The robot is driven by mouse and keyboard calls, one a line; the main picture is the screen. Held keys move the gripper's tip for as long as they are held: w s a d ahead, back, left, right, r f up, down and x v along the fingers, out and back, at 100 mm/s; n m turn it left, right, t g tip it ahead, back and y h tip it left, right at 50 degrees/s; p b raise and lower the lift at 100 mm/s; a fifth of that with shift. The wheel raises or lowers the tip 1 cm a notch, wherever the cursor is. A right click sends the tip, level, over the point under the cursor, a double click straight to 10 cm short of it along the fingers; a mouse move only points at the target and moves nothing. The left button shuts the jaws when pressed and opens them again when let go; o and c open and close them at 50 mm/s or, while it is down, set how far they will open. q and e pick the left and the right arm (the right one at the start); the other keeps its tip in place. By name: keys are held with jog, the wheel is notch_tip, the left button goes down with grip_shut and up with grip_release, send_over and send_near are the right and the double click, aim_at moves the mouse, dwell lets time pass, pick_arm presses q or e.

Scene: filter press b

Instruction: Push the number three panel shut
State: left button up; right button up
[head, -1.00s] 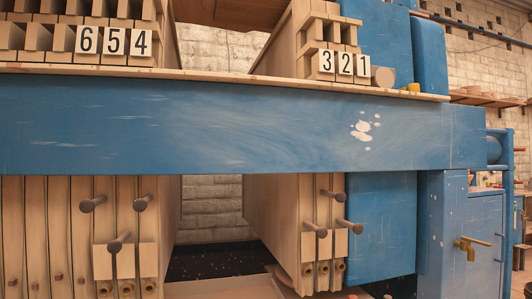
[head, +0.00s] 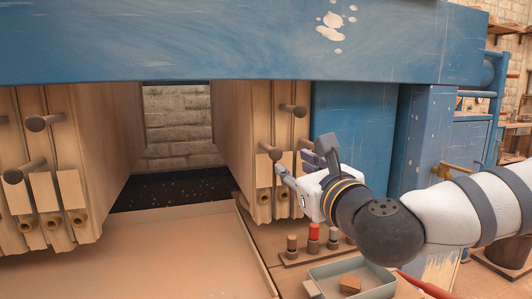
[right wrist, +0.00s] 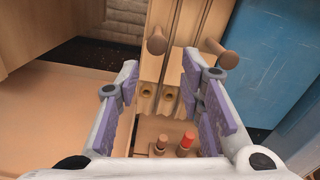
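The number three panel (head: 235,140) is the leftmost wooden panel of the right-hand stack. Its wide face borders the open gap to the left stack, and its number plate is out of view now. A dark knob (head: 270,152) sticks out at its front edge. My right gripper (head: 300,160) is in front of the lower part of this stack and partly hides it. In the right wrist view the right gripper (right wrist: 160,64) is open, with nothing between its fingers; knobs (right wrist: 157,40) show beyond them. I cannot tell whether it touches anything. My left gripper is out of view.
A blue beam (head: 210,45) crosses above the stacks. The left stack (head: 75,150) stands across the gap. A tan tray (head: 150,250) lies below. A small rack with a red-topped peg (head: 314,232) and a grey-blue bin (head: 375,285) sit below my right arm.

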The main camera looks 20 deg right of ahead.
aim_at(277, 155)
jog(key=w, duration=1.1)
jog(key=shift+w+a, duration=0.35)
jog(key=shift+a, duration=0.05)
grip_shut()
